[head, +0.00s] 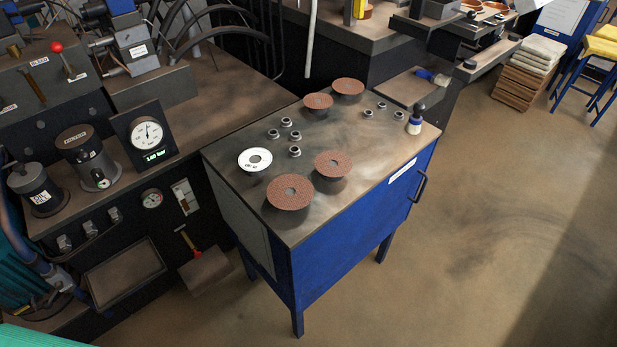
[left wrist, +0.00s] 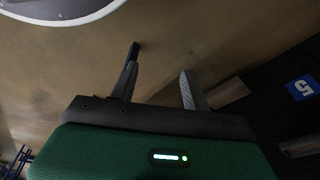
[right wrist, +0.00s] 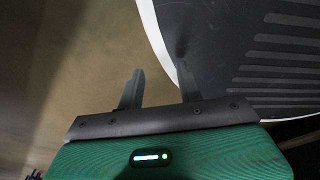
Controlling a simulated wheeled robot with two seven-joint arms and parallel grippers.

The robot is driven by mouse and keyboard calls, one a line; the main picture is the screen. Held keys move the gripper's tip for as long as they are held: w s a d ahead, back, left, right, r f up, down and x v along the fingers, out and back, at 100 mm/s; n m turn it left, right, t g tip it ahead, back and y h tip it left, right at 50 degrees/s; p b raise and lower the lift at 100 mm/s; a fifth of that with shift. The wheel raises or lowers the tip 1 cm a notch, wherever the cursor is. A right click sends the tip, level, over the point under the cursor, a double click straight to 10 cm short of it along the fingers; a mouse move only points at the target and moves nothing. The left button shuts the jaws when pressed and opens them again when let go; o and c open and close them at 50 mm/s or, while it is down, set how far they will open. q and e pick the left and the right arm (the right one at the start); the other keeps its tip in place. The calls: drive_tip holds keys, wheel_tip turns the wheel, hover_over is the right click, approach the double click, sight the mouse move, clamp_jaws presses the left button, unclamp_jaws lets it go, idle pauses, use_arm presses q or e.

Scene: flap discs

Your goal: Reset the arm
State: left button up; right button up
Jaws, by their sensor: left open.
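My left gripper (left wrist: 160,60) is open and empty in the left wrist view, its fingers spread above the brown floor. My right gripper (right wrist: 160,68) shows its fingers apart with nothing between them in the right wrist view. Neither gripper's fingers show in the head view. Brown flap discs lie on the blue cabinet's top: a large one (head: 289,190) at the near edge, one (head: 332,162) behind it, and two more (head: 318,101) (head: 347,87) at the far side. A white disc with a centre hole (head: 244,159) lies at the left.
A dark bench with a pressure gauge (head: 147,134) is at the left. The floor (head: 500,230) to the right is clear. A blue "5" sign (left wrist: 303,88) shows in the left wrist view.

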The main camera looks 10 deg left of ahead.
use_arm(q)
drive_tip(key=s+a+f+g+p, duration=0.1)
drive_tip(key=s+a+f+p, duration=0.2)
drive_tip(key=s+f, duration=1.2)
drive_tip(key=s, duration=0.3)
drive_tip(key=shift+s+a, duration=0.2)
drive_tip(key=shift+s, duration=0.1)
use_arm(e)
drive_tip(key=s, duration=0.3)
drive_tip(key=s+r, duration=0.1)
drive_tip(key=shift+s+d, duration=0.35)
drive_tip(key=shift+s, duration=0.05)
